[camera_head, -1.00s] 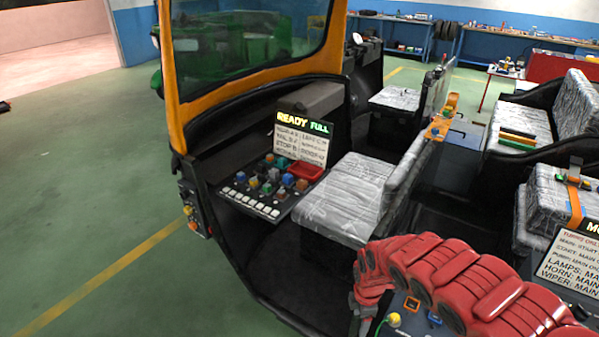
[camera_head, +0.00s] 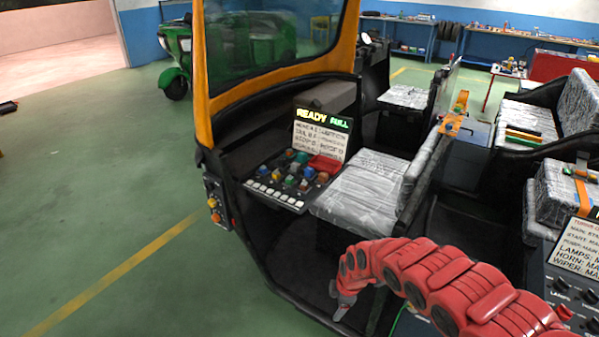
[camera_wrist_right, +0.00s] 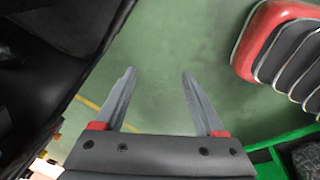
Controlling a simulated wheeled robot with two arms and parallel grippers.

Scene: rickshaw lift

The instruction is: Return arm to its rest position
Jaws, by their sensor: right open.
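My right arm (camera_head: 440,283) is red and comes in from the lower right in the head view. It bends down at its far end beside the rickshaw's black floor edge. My right gripper (camera_head: 343,308) is small there and points down. In the right wrist view the right gripper (camera_wrist_right: 158,85) is open, with two grey fingers apart and nothing between them. Green floor (camera_wrist_right: 155,50) shows beyond the fingers. My left gripper is not in view.
The rickshaw cab (camera_head: 205,120) has an orange frame, a control panel (camera_head: 285,185) with coloured buttons, and a wrapped seat (camera_head: 362,190). A switch box (camera_head: 585,275) stands at the right. A green vehicle (camera_head: 177,45) is behind. Open floor (camera_head: 90,190) lies at the left.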

